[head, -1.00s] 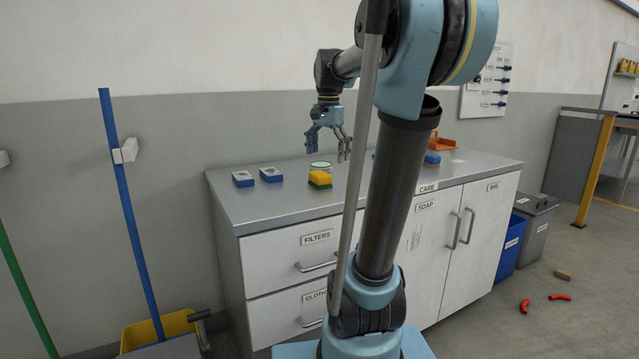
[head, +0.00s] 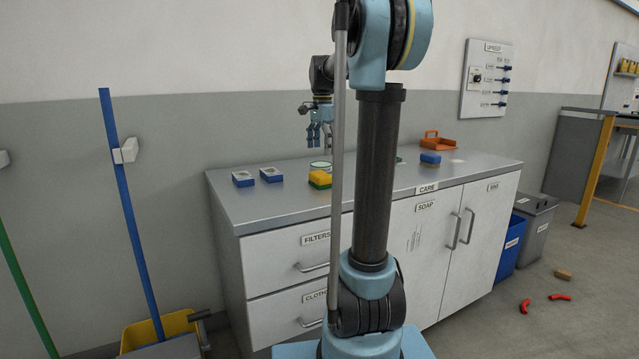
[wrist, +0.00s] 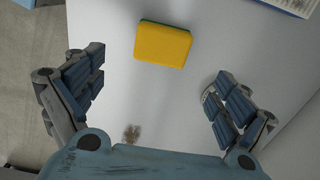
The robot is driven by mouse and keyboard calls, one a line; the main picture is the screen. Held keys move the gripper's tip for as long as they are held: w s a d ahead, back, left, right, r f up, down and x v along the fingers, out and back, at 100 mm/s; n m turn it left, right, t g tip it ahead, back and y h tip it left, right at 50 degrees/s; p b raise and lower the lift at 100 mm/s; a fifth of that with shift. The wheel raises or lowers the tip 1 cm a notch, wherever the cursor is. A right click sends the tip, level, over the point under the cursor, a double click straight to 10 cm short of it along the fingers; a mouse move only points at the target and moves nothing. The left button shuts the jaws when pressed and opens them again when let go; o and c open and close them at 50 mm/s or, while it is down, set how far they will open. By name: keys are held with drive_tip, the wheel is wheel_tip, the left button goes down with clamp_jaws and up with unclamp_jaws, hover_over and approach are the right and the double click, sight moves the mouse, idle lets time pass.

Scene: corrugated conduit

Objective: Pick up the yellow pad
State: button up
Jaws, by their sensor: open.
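The yellow pad (head: 320,177) lies on the grey countertop (head: 270,207), with a green layer beneath its yellow top. In the wrist view the yellow pad (wrist: 163,44) lies flat ahead of my gripper, beyond the fingertips and roughly between their lines. My gripper (head: 318,142) is above the counter, pointing down, and part of it is hidden by my arm. In the wrist view my gripper (wrist: 158,92) has its fingers spread wide, with nothing between them.
Two blue boxes (head: 243,179) (head: 271,174) sit left of the pad. A blue block (head: 430,159) and an orange tray (head: 438,143) stand at the right. A dark stain (wrist: 132,133) marks the countertop.

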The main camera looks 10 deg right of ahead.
sight(320, 173)
wheel_tip(320, 173, down, 5)
drive_tip(key=shift+f, duration=0.2)
drive_tip(key=shift+a+f, duration=0.15)
drive_tip(key=shift+f, duration=1.2)
drive_tip(key=shift+a+f, duration=0.15)
drive_tip(key=shift+f, duration=1.15)
drive_tip(key=shift+c, duration=0.5)
drive_tip(key=c, duration=1)
